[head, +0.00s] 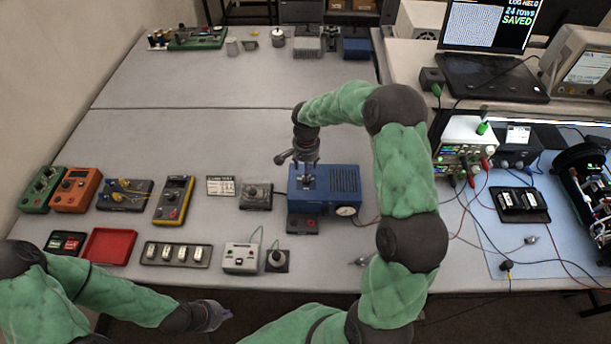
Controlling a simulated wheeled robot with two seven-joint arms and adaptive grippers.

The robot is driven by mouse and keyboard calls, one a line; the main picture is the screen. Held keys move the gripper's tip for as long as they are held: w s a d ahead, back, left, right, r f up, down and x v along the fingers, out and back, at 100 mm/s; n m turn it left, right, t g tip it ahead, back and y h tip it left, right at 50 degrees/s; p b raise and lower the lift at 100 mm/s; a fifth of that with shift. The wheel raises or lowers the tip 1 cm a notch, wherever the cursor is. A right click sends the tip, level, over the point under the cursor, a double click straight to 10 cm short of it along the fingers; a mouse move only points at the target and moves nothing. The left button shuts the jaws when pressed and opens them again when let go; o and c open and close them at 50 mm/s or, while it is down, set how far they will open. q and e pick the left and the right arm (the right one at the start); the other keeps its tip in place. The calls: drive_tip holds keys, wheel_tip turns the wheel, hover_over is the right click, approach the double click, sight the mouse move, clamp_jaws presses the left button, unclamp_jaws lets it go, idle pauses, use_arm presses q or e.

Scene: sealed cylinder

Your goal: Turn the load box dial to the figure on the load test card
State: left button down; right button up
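A blue box with a vented top (345,180), which looks like the load box, stands mid-table. A round white gauge (345,211) is on its front. My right gripper (306,180) points down over the left part of its top. Any dial under the fingers is hidden, and I cannot tell whether they touch or grip it. A small white card with dark print (220,186), likely the load test card, lies left of the box; its figure is too small to read. My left gripper (218,316) is low, off the table's front edge, with nothing visible in it; its finger opening is unclear.
A grey box with a knob (256,196) and a yellow meter (173,200) stand left of the blue box. A red tray (108,245) and a white switch box (241,258) are nearer the front edge. Cables and instruments crowd the right bench.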

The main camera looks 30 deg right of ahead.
wheel_tip(320, 180, down, 6)
drive_tip(key=shift+w+r, duration=0.1)
drive_tip(key=shift+w, duration=0.05)
idle(0.3)
clamp_jaws()
